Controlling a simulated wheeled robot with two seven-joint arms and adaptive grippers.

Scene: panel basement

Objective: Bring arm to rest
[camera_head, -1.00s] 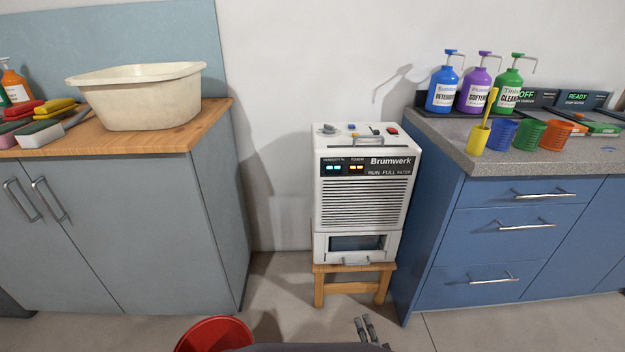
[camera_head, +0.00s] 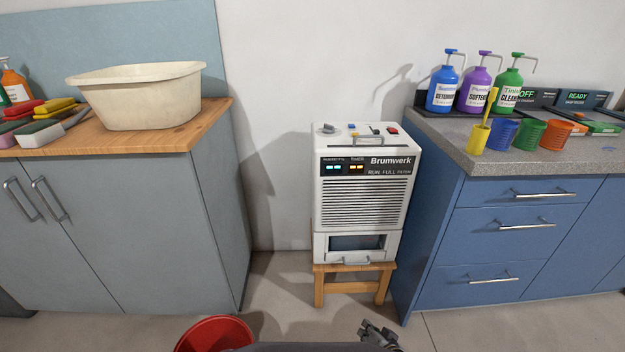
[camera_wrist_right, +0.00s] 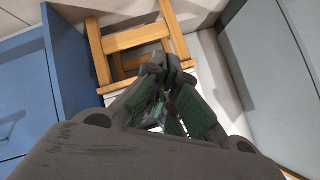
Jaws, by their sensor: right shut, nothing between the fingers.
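My right gripper (camera_head: 380,336) shows at the bottom edge of the head view, low over the floor and in front of the wooden stool. In the right wrist view the right gripper (camera_wrist_right: 160,75) has its fingertips together with nothing between them. The wooden stool (camera_wrist_right: 135,42) lies beyond the fingertips there, apart from them. My left gripper is not in either view.
A white dehumidifier (camera_head: 362,200) stands on the stool (camera_head: 353,268) between a grey cabinet (camera_head: 140,230) and a blue cabinet (camera_head: 500,240). A red bucket (camera_head: 213,335) is on the floor left of my gripper. A cream basin (camera_head: 140,95) sits on the wooden counter.

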